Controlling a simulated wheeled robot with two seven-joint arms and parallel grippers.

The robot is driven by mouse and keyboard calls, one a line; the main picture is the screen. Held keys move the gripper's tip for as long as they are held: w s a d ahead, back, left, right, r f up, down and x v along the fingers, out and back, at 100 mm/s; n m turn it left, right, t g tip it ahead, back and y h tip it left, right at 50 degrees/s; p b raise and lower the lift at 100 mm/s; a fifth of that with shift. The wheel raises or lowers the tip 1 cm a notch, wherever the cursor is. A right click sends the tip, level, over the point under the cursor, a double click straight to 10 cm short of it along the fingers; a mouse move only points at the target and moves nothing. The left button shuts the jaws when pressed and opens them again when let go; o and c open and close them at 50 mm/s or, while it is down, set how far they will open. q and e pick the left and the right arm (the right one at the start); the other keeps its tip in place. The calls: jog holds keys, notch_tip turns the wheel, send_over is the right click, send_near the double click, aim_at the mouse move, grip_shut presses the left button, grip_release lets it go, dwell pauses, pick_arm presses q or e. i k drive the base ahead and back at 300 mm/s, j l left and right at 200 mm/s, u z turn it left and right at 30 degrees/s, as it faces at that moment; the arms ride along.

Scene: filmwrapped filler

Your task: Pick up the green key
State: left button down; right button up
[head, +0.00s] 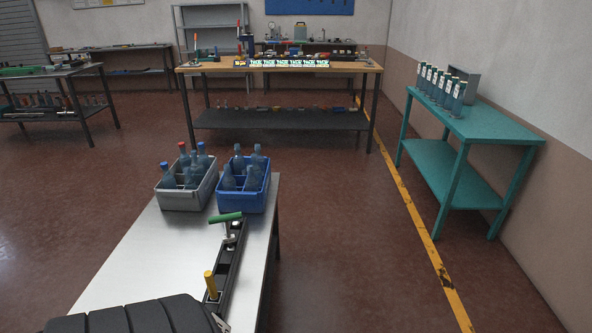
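The green key (226,217) is a short green bar handle, lying roughly level on top of a metal stem. It sits at the far end of a long black rail (224,267) on the right side of the metal-topped table (134,252), just in front of the blue crate. A yellow upright handle (210,281) stands at the near end of the same rail. How the key is seated on the rail is too small to tell.
A grey crate (187,199) and a blue crate (243,202), both with bottles, stand at the table's far end. A dark ribbed shape (130,316) covers the near edge. A teal table (480,122) with bottles stands right; a wooden workbench (348,66) stands behind. The table's left part is clear.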

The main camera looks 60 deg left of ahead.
aim_at(228, 239)
jog(key=i+u, duration=0.3)
jog(key=i+l+u, duration=0.25)
jog(key=i, duration=0.2)
jog(key=i+l+u, duration=0.15)
jog(key=i+u, duration=0.15)
jog(key=i+j+u, duration=0.15)
jog(key=u, duration=0.3)
jog(key=i+u, duration=0.65)
jog(key=u, duration=0.2)
jog(key=i+l+u, duration=0.15)
jog(key=u, duration=0.3)
jog(key=i+l+u, duration=0.55)
jog(key=u, duration=0.3)
